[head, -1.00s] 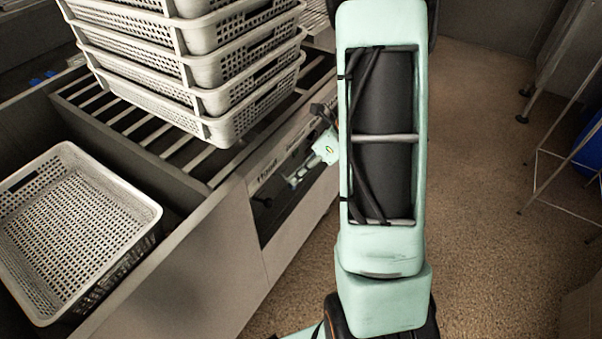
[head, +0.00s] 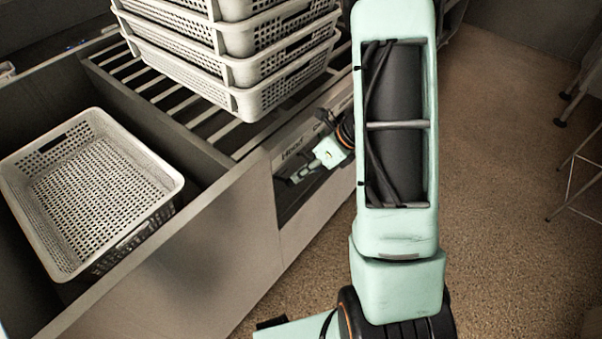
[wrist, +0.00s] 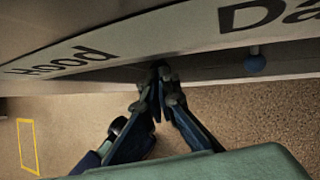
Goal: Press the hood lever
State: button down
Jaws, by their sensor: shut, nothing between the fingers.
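In the wrist view my gripper (wrist: 157,95) is shut, its fingertips together just below the underside of a pale strip (wrist: 110,45) lettered "Hood" and "Da…". The tips lie to the right of the word "Hood". A lever with a round blue knob (wrist: 255,62) hangs under the "Da…" lettering, apart from my fingers and to their right. No lever shows clearly under "Hood"; the fingertips may cover it. In the head view my gripper (head: 297,177) is small, in front of the dark recess below the lettered strip (head: 291,153); contact cannot be told.
A stack of perforated grey baskets (head: 240,75) stands on the slatted rack (head: 165,95) above the panel. Another basket (head: 160,180) sits in the bay at left. A metal stand (head: 575,165) is at the right. The brown floor is clear in between.

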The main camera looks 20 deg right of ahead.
jog(key=shift+f+b, duration=0.2)
jog(key=shift+b, duration=0.2)
jog(key=shift+s+d+f+b, duration=0.1)
jog(key=shift+f+b, duration=0.05)
jog(key=shift+b, duration=0.4)
jog(key=shift+s+d+f+t+y+b, duration=0.15)
jog(key=shift+f+t+y+b, duration=0.35)
jog(key=shift+b, duration=0.9)
